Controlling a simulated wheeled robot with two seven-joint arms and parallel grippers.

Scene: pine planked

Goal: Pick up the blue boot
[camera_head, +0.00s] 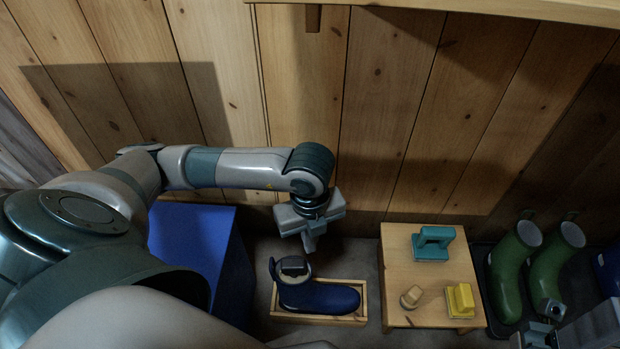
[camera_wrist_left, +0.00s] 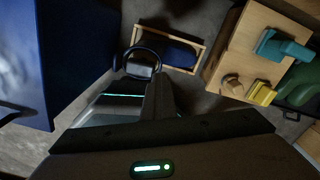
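The blue boot (camera_head: 325,297) stands in a shallow wooden tray (camera_head: 318,320) on the floor, its opening at the left and its toe to the right. A loop shows at the top of its shaft. In the left wrist view the boot (camera_wrist_left: 178,53) is ahead of the fingers, near the top. My left gripper (camera_head: 311,243) is above and slightly right of the boot's opening, apart from it. Its fingers look closed together with nothing between them. My right gripper (camera_head: 549,312) shows partly at the lower right, near the green boots; its finger state is unclear.
A blue box (camera_head: 205,250) stands left of the tray. A low wooden table (camera_head: 398,270) stands to the right, holding a teal object (camera_head: 432,243), a yellow brush-like object (camera_head: 460,301) and a wooden knob (camera_head: 411,297). Green boots (camera_head: 508,272) stand farther right. A plank wall is behind.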

